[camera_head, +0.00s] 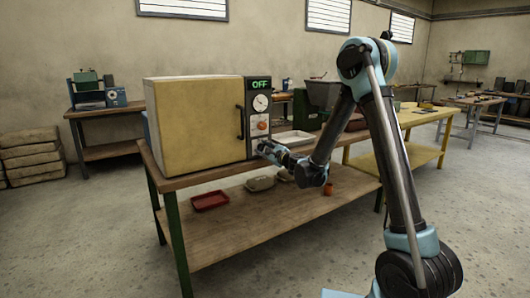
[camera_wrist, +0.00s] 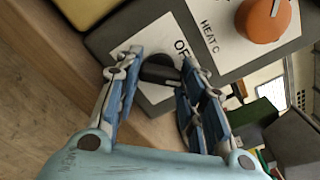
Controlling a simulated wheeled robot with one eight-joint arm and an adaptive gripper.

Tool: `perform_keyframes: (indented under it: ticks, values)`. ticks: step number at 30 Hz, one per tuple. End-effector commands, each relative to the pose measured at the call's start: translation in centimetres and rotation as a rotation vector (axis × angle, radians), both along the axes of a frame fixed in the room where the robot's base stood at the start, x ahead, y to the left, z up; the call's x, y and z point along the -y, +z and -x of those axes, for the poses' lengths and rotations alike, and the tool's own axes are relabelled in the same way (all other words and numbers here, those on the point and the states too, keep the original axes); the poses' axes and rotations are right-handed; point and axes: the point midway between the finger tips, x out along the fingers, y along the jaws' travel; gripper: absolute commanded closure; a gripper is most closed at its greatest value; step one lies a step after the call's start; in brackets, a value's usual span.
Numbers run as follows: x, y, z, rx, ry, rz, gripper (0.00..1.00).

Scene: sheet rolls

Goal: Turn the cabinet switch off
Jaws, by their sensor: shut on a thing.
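The yellow cabinet (camera_head: 195,125) stands on a wooden bench, with a dark control panel on its right front edge. A display (camera_head: 259,85) at the panel's top reads OFF in green. The black cabinet switch (camera_wrist: 158,70) sits low on the panel on a white label, partly covered, with the letters "OF" showing. My gripper (camera_wrist: 163,62) has its two blue fingers around the switch and is shut on it. In the head view my gripper (camera_head: 264,148) is at the panel's lower end, and the switch is hidden there.
An orange heat knob (camera_wrist: 263,18) is close to the switch; it also shows in the head view (camera_head: 262,125). A black door handle (camera_head: 240,122) is left of the panel. A white tray (camera_head: 294,139) lies on the bench to the right. A red tray (camera_head: 210,201) sits on the lower shelf.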

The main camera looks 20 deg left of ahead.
Motion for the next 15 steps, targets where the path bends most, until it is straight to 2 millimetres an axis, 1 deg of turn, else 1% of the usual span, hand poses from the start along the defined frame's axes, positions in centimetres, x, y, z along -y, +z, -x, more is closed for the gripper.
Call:
perform_keyframes:
  ticks: [15]
  values:
    - [0.01, -0.05, 0.04, 0.363, 0.001, 0.311, 0.87]
